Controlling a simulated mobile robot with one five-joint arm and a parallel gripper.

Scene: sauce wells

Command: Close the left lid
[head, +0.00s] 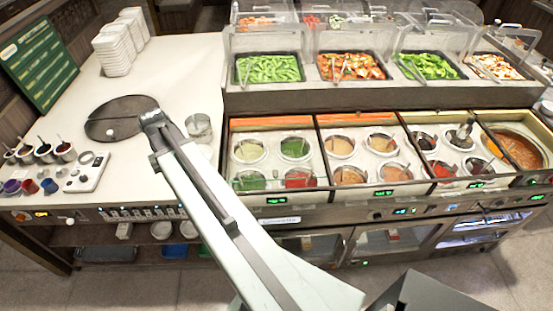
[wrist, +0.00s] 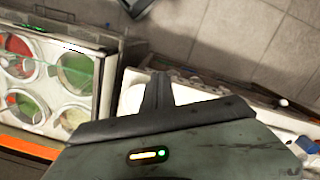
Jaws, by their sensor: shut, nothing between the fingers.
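The left sauce well (head: 271,160) holds several round pots with tan, green and red sauces. A clear panel (head: 274,181) shows across its front pots; I cannot tell for sure whether this is the left lid or how far it stands open. In the wrist view the same well (wrist: 104,95) is at the left, with clear glare over its pots. My gripper (head: 151,117) is at the end of my arm over the white counter, left of the well and apart from it. In the wrist view its fingers (wrist: 158,92) are together and empty.
A round black hotplate (head: 122,120) lies on the white counter (head: 165,75) near my gripper. A clear cup (head: 199,128) stands between it and the wells. Clear covers (head: 268,40) rise over vegetable trays behind. Small sauce cups (head: 44,153) stand at the left edge.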

